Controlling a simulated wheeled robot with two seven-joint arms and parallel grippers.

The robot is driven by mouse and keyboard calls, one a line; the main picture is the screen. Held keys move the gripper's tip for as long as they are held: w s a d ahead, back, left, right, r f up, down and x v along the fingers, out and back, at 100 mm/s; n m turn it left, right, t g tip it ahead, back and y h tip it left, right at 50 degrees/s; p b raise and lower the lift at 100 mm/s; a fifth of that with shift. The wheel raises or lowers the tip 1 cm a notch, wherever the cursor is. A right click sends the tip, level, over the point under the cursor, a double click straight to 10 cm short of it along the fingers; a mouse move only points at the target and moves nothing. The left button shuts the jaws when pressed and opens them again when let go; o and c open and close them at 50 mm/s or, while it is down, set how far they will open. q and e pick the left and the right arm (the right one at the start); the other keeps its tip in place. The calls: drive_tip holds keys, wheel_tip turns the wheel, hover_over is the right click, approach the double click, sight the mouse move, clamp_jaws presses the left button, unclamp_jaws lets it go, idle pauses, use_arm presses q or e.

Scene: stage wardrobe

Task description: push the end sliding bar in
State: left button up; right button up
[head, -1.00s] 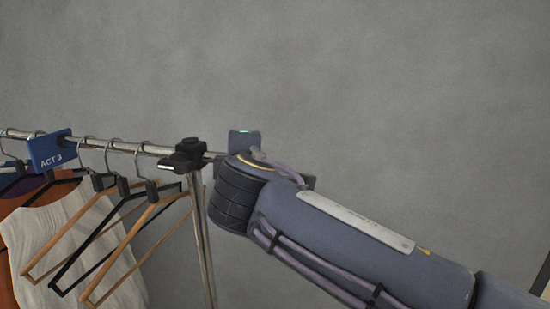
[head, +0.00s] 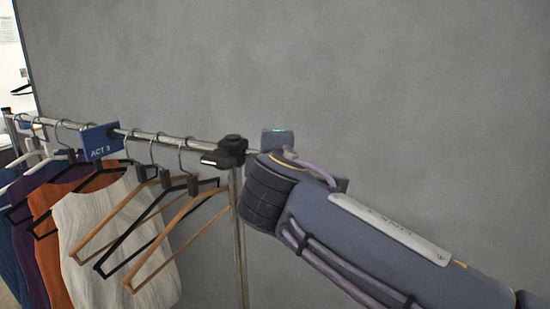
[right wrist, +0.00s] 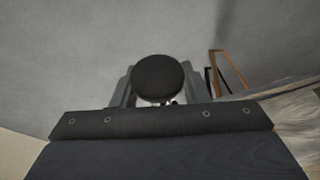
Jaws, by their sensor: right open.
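The clothes rail (head: 165,137) runs to a black clamp (head: 232,150) on top of an upright post. A short piece of the end sliding bar (head: 252,152) shows right of the clamp, before my right arm hides it. In the right wrist view, a round black end cap (right wrist: 158,79) faces the camera. My right gripper (right wrist: 158,92) is open, with one grey finger on each side of the cap. I cannot tell whether it touches the cap. In the head view my right wrist hides the gripper and cap. My left gripper is in neither view.
Wooden and black hangers (head: 160,235) hang close to the clamp, left of the post (head: 240,240). A blue ACT 3 sign (head: 101,143) and several garments (head: 110,240) hang further left. A plain grey wall (head: 350,80) stands behind. The space above the rail is clear.

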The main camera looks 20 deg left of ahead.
drive_tip(key=b+v, duration=0.2)
drive_tip(key=v, duration=0.5)
